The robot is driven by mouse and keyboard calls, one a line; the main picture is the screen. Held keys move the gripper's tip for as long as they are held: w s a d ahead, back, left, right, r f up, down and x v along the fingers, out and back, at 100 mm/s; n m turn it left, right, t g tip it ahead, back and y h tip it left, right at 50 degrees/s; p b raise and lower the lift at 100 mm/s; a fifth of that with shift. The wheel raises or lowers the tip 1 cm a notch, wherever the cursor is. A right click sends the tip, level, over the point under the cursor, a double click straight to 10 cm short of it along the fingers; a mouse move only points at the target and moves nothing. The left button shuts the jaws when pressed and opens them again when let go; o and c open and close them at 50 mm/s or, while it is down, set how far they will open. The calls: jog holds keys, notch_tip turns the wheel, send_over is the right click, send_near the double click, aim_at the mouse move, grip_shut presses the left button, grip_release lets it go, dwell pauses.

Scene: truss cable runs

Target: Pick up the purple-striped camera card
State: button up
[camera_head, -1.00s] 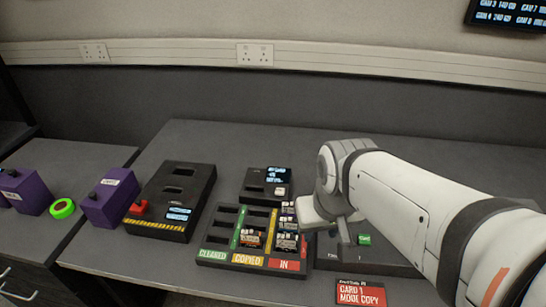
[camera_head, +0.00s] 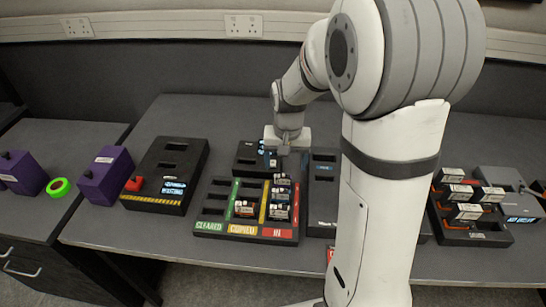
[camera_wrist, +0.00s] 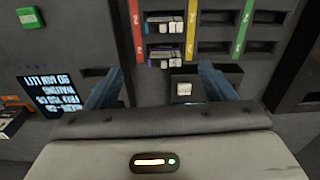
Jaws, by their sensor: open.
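Small camera cards stand in the lane by the red strip of the sorting tray (camera_head: 212,212); one card (camera_wrist: 165,22) and a second card (camera_wrist: 163,58) show in the wrist view. The second has a bluish-purple edge, but I cannot tell surely which card is purple-striped. Another card (camera_head: 245,208) with orange on it sits in the middle lane. In the head view my gripper (camera_head: 285,150) hangs over the small black unit behind the tray.
The small black unit (camera_head: 246,158) carries a whitish button-like square (camera_wrist: 184,88), seen between my fingers. A lit screen (camera_wrist: 52,94) stands close beside one finger. A black box with a red part (camera_head: 165,175) is left of the tray. My arm hides the table's middle right.

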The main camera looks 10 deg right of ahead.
aim_at(282, 179)
jog(key=shift+m, duration=0.3)
jog(key=w+f, duration=0.2)
jog(key=f, duration=0.1)
jog(key=shift+w+f, duration=0.1)
jog(key=shift+w, duration=0.25)
notch_tip(282, 179, down, 8)
jog(key=shift+w+r+p, duration=0.1)
jog(key=shift+w+p, duration=0.05)
jog(key=shift+p, duration=0.55)
jog(key=c, duration=1.1)
